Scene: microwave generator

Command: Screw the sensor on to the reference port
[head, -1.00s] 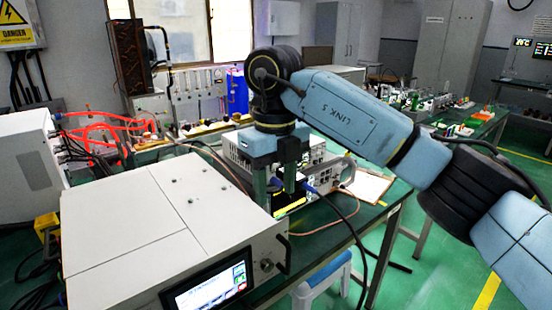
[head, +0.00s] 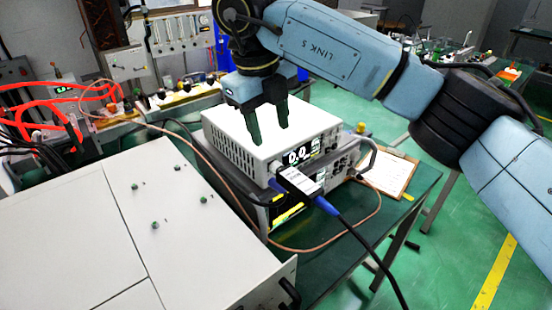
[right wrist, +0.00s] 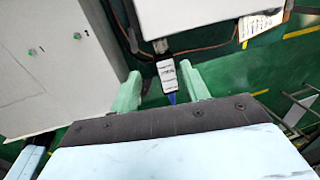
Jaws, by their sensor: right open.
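The sensor (head: 298,182) is a dark block with a white label, a blue rear end and a black cable. Its front end meets the left of the upper white instrument's front panel, where the reference port seems to be; I cannot tell how tightly it is joined. My right gripper (head: 269,133) is open and empty, pointing down, and appears above the instrument and sensor, apart from them. In the right wrist view the sensor (right wrist: 167,75) shows between the two open fingers (right wrist: 162,88), beyond them. My left gripper is not in view.
The white instrument (head: 235,125) stands on a second one with a handle, on a green bench (head: 410,195). A large grey cabinet (head: 90,225) fills the left front. A brown cable (head: 225,180) loops around the instruments. A clipboard (head: 390,172) lies at the right.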

